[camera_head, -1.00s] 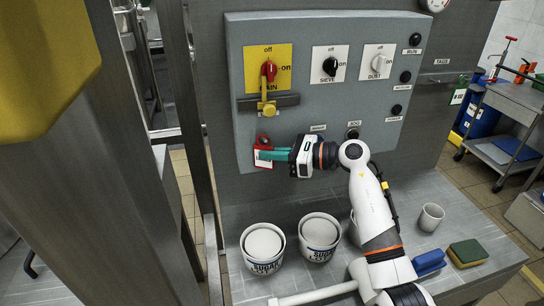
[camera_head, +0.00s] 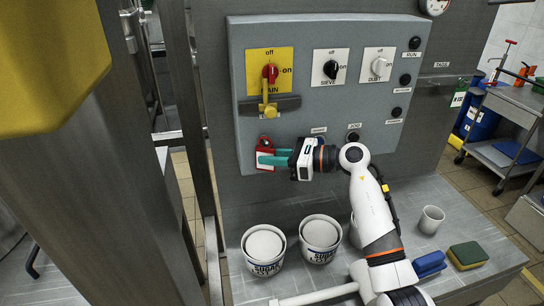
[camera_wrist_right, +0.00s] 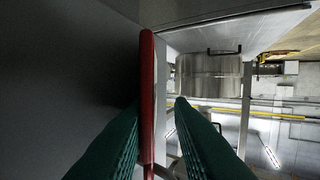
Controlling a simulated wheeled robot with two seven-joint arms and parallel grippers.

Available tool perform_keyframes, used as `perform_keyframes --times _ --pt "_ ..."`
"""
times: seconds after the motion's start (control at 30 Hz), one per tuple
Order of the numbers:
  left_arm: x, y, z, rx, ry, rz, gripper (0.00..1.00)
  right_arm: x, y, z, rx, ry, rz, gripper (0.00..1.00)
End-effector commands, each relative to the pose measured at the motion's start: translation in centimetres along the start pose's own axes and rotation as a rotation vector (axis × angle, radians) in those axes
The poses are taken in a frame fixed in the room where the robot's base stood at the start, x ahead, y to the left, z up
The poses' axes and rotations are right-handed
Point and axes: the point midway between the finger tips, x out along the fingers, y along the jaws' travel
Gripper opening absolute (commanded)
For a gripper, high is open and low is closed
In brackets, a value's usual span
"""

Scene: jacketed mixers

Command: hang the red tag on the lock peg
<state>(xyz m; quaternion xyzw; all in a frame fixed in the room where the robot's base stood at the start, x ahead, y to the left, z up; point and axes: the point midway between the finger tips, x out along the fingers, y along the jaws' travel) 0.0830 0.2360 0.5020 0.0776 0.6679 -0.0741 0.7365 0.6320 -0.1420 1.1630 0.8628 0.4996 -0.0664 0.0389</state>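The red tag (camera_head: 263,143) with a white label is at the lower left of the grey switch panel, below the yellow main switch plate. In the right wrist view it shows edge-on as a red strip (camera_wrist_right: 148,95). A yellow lock peg (camera_head: 269,111) sticks out at the bar under the red main switch handle, above the tag. My right gripper (camera_head: 265,156) has its teal fingers at the tag's lower part. In the right wrist view the fingers (camera_wrist_right: 157,115) stand apart, the tag between them, with a gap on the right side. My left gripper is not in view.
The panel (camera_head: 330,115) also carries the sieve switch (camera_head: 331,68), dust switch (camera_head: 379,66) and black buttons. Below stand two sugar tubs (camera_head: 264,248) (camera_head: 320,238), a cup (camera_head: 431,219) and sponges (camera_head: 467,255). A steel post (camera_head: 110,170) stands at left.

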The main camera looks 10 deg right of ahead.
Motion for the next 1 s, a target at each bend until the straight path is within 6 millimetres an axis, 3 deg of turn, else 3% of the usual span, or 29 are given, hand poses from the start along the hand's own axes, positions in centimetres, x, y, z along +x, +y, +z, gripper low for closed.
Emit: perform_keyframes --times 0.37,0.8,1.0 --pt "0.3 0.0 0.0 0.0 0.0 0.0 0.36 -0.8 0.6 -0.4 -0.006 0.008 0.02 0.31" --pt "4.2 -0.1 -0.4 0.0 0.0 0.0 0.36 -9.0 -0.1 0.1 -0.008 0.0 0.009 0.31" --pt "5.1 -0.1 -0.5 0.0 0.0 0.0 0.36 -11.6 -0.3 -0.1 -0.006 0.001 0.004 0.31"
